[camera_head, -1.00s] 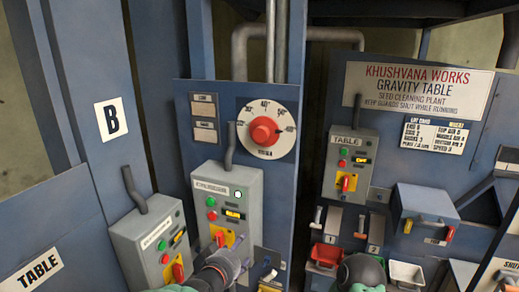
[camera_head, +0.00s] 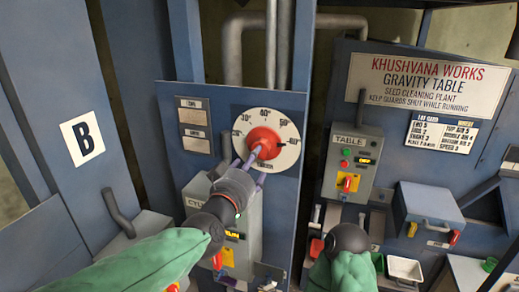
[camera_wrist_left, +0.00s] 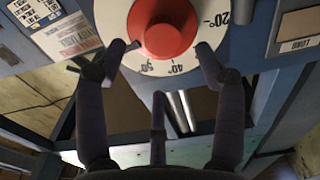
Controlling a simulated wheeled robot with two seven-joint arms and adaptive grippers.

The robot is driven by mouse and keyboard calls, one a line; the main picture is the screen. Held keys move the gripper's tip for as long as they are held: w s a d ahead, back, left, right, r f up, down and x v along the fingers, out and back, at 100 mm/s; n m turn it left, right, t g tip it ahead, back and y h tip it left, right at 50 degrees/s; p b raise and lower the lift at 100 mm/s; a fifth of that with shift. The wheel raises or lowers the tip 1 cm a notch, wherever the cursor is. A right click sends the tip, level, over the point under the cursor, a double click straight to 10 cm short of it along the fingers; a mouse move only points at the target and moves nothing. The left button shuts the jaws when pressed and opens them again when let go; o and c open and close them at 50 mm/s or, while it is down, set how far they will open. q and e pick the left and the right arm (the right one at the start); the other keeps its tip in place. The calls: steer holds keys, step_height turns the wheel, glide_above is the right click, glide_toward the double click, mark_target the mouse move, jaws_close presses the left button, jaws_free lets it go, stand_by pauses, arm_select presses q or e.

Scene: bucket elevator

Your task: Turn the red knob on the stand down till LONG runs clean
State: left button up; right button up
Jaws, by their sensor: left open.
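The red knob (camera_head: 264,143) sits at the centre of a round white dial (camera_head: 287,128) marked in degrees, on the blue stand panel. My left gripper (camera_head: 250,166) is open in front of the dial's lower left. In the left wrist view my open left gripper (camera_wrist_left: 162,48) has its fingers on either side of the red knob (camera_wrist_left: 167,27), over the dial face (camera_wrist_left: 120,22). I cannot tell whether they touch the knob. My right arm shows at the bottom of the head view, its dark wrist (camera_head: 346,240) near the small bins; its fingers cannot be made out.
A grey control box (camera_head: 240,215) stands below the dial, partly behind my left arm. The TABLE switch box (camera_head: 349,165) is to the right. Further right are a blue box with a handle (camera_head: 430,208) and a white bin (camera_head: 405,268).

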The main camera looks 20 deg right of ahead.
arm_select(q)
steer(key=p+x, duration=0.1)
steer(key=x, duration=0.6)
steer(key=shift+w+d+f, duration=0.1)
steer(key=shift+w, duration=0.3)
steer(key=shift+s, duration=0.1)
steer(key=c, duration=1.1)
